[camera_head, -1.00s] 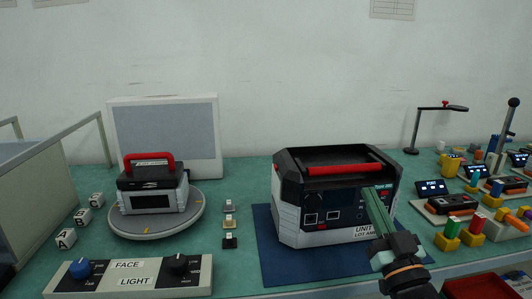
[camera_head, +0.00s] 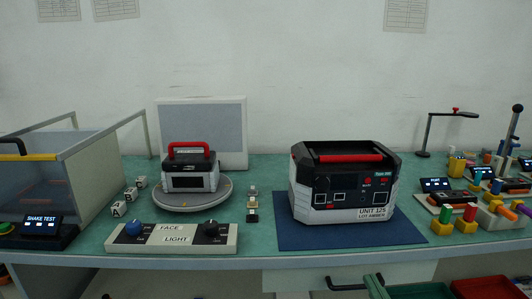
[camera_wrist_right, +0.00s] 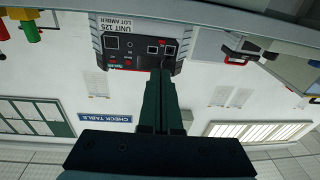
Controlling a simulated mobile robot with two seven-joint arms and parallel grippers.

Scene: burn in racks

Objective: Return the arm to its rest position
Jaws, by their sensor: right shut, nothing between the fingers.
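The rest of the right arm is out of the head view. The dark and white unit with a red handle (camera_head: 345,184), labelled UNIT 125, stands upright on a blue mat (camera_head: 290,237), apart from the gripper. It shows upside down in the wrist view (camera_wrist_right: 143,46). My left gripper is not in view.
A smaller red-handled device (camera_head: 189,172) sits on a round grey turntable (camera_head: 222,192). A FACE/LIGHT knob panel (camera_head: 172,238) lies along the front edge. A clear-walled shake-test box (camera_head: 60,180) is at left. Coloured parts crowd the right. Green (camera_head: 420,290) and red (camera_head: 482,288) bins sit below.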

